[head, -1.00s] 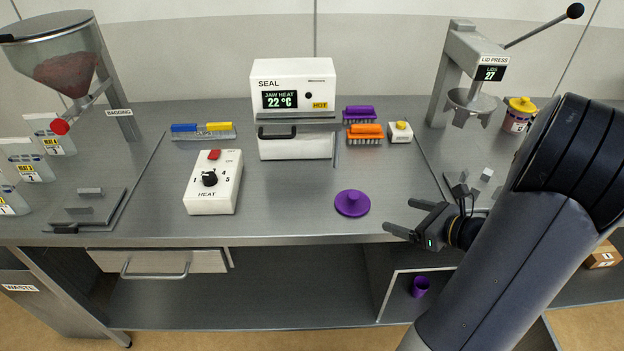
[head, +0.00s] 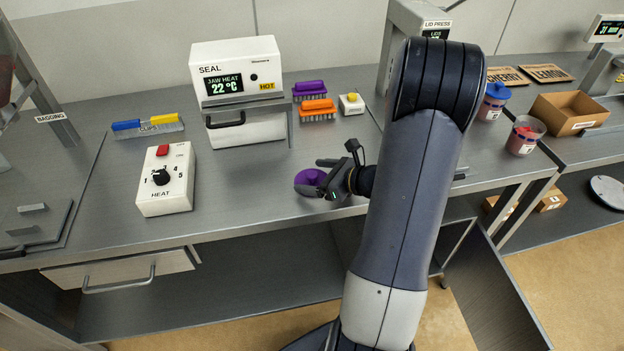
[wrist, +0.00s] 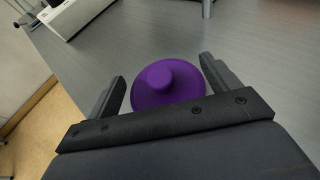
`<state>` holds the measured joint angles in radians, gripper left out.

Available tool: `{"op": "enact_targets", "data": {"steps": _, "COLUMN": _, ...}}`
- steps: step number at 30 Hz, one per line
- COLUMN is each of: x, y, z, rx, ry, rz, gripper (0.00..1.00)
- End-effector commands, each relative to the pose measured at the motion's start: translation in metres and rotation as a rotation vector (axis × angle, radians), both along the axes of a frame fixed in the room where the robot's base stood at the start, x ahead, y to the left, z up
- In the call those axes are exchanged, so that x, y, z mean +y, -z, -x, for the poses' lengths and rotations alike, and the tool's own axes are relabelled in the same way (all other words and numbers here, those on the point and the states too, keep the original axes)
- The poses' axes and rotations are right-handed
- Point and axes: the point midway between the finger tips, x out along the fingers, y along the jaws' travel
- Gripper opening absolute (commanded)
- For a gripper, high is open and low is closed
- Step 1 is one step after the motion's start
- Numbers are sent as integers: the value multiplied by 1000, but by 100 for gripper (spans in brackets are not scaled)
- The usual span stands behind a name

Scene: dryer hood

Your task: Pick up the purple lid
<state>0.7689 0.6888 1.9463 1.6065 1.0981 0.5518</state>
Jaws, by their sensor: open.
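The purple lid (head: 309,178) is a round disc with a knob on top, lying flat near the front edge of the steel bench (head: 240,205). In the head view my gripper (head: 318,177) is at the lid and partly covers its right side. In the wrist view the lid (wrist: 168,84) is between the two fingers of my gripper (wrist: 160,85), with its knob towards the middle. The fingers are open, with a gap visible on each side of the lid. I cannot tell the exact height of the fingers over the bench.
The white heat box (head: 165,180) stands left of the lid, and the seal machine (head: 240,95) stands behind it. Purple (head: 309,88) and orange (head: 317,107) brushes and a yellow-button box (head: 351,103) are further back. The bench between the heat box and lid is clear.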

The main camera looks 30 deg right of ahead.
Motion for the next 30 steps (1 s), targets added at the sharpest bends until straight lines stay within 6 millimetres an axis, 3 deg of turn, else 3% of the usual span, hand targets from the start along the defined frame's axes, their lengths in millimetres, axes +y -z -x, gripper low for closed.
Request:
{"op": "enact_targets", "data": {"steps": 6, "x": 11, "y": 9, "z": -19, "rx": 0, "ry": -2, "rz": -1, "gripper": 84}}
{"op": "enact_targets", "data": {"steps": 14, "x": 12, "y": 11, "z": -21, "rx": 0, "ry": 1, "rz": 0, "gripper": 84}}
{"op": "enact_targets", "data": {"steps": 30, "x": 12, "y": 12, "z": -20, "rx": 5, "ry": 1, "rz": 0, "gripper": 40}}
